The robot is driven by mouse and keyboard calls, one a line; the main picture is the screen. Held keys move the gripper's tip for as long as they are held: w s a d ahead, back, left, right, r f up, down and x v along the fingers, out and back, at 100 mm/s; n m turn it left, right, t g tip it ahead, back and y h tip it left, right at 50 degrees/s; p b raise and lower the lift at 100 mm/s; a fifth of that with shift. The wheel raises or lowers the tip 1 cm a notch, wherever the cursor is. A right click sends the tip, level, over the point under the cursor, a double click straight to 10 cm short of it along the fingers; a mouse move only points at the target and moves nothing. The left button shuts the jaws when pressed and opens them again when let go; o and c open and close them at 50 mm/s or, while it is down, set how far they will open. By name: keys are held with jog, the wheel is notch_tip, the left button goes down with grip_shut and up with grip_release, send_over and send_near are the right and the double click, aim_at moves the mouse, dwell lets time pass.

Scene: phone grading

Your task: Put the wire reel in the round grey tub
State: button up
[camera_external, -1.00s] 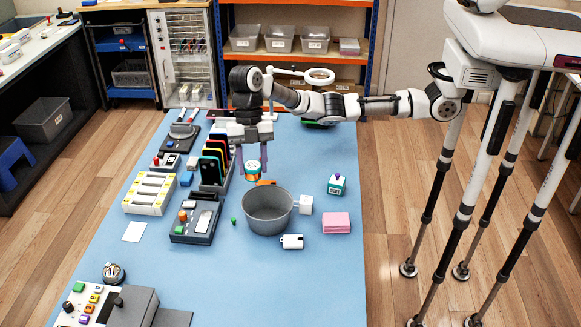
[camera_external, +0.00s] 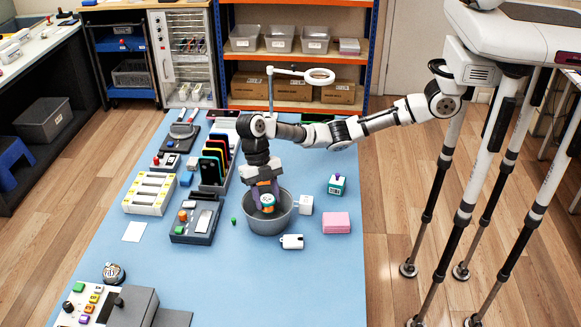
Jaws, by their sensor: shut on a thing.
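The round grey tub (camera_external: 280,224) stands upright on the blue table, right of the middle row of devices. My gripper (camera_external: 266,204) points down into the mouth of the tub. It is shut on the wire reel (camera_external: 268,202), a small reel with a teal and white end and orange on its side. The reel is within the tub's rim in this view. Whether it touches the tub's floor cannot be told. The far part of the tub's rim is hidden behind my gripper.
A white cube (camera_external: 306,204) and a white charger-like block (camera_external: 292,241) sit close to the tub. A dark device (camera_external: 196,219) stands left. The blue table (camera_external: 210,275) is clear in front.

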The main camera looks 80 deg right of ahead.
aim_at(267, 210)
jog(key=shift+f+p, duration=0.45)
jog(key=shift+f, duration=2.1)
jog(key=shift+f, duration=0.2)
jog(key=o, duration=1)
jog(key=shift+c, duration=0.2)
jog(key=b+v, duration=0.2)
jog(key=v, duration=1)
jog(key=shift+r, duration=0.3)
